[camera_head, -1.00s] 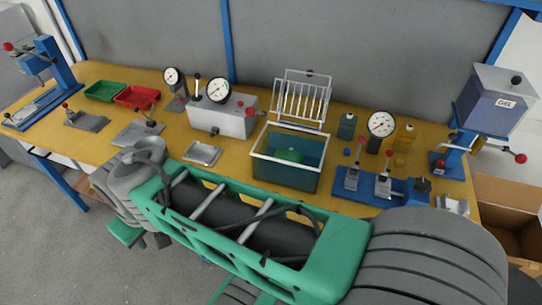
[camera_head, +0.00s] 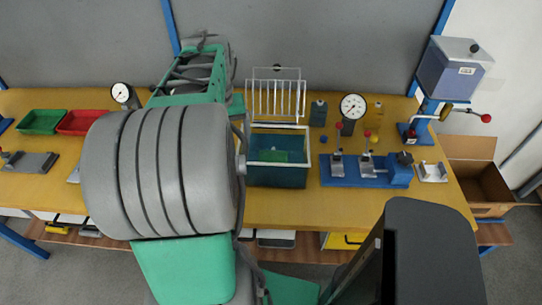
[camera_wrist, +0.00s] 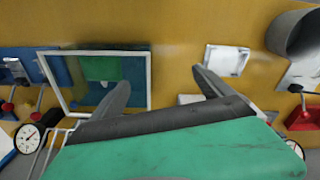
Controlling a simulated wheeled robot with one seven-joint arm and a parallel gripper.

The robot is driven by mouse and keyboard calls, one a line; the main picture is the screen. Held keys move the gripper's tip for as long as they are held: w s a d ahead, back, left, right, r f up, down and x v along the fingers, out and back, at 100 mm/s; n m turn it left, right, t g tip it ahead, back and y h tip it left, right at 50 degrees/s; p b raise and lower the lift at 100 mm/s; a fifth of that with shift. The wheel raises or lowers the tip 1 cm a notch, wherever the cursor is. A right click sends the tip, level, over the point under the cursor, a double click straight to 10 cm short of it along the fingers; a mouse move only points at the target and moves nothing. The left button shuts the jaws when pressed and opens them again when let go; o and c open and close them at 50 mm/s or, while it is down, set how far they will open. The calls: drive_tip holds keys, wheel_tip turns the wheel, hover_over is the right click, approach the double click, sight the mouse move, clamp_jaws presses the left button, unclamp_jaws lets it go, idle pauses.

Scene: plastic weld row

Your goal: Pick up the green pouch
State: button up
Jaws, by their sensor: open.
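The green pouch (camera_head: 270,156) lies inside the blue-tinted clear tank (camera_head: 278,178), seen through its open top. In the wrist view the pouch (camera_wrist: 101,68) shows near one side of the tank, whose white rim (camera_wrist: 149,80) frames it. My gripper (camera_wrist: 162,77) is open, with nothing between its fingers. One finger overlaps the tank in the wrist view, and the other is over the table to its right. The gripper is apart from the pouch. In the head view my arm hides the gripper.
A white wire rack (camera_head: 276,95) stands behind the tank. A dial gauge (camera_head: 353,107) and a blue clamp fixture (camera_head: 365,172) are to its right. Red (camera_head: 80,122) and green (camera_head: 42,122) trays lie at left. The table front below the tank is clear.

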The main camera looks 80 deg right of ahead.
sight(273, 154)
drive_tip(key=shift+o, duration=0.8)
drive_tip(key=s+d+m, duration=0.1)
drive_tip(key=s, duration=0.2)
drive_tip(key=s+d+m, duration=0.1)
drive_tip(key=s+d, duration=0.1)
drive_tip(key=s, duration=0.2)
drive_tip(key=s+d+m, duration=0.1)
drive_tip(key=s+d, duration=0.1)
drive_tip(key=s, duration=0.2)
drive_tip(key=shift+f+y, duration=0.3)
drive_tip(key=shift+f, duration=0.05)
drive_tip(key=f, duration=0.5)
drive_tip(key=f+p, duration=0.1)
drive_tip(key=f, duration=0.1)
drive_tip(key=shift+s+a+f, duration=0.2)
drive_tip(key=shift+s+f, duration=0.05)
drive_tip(key=shift+s, duration=0.05)
drive_tip(key=c, duration=1.3)
